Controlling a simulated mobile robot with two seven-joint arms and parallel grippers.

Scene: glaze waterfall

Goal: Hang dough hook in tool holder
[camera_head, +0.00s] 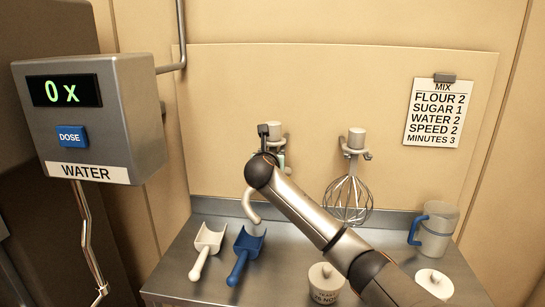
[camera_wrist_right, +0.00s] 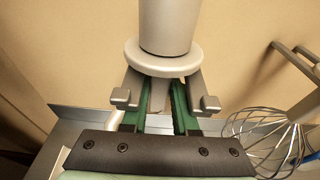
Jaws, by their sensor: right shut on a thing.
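The dough hook's pale curved end (camera_head: 252,207) hangs below my right arm in the head view, and its grey top (camera_head: 274,130) shows above. In the right wrist view its cylinder and round collar (camera_wrist_right: 165,58) stand upright near the wall. My right gripper (camera_wrist_right: 159,118) is shut on the shank below the collar, with green pads on both sides. The two prongs of the tool holder (camera_wrist_right: 208,103) lie left and right of the shank, just under the collar. I cannot tell whether the collar touches them. My arm hides much of the hook in the head view. My left gripper is not in view.
A wire whisk (camera_head: 348,200) hangs to the right, close to my arm. A white scoop (camera_head: 207,245), a blue scoop (camera_head: 245,250), a lidded pot (camera_head: 325,285) and a blue-handled jug (camera_head: 435,232) stand on the metal counter (camera_head: 180,272). The water dispenser (camera_head: 95,120) is at left.

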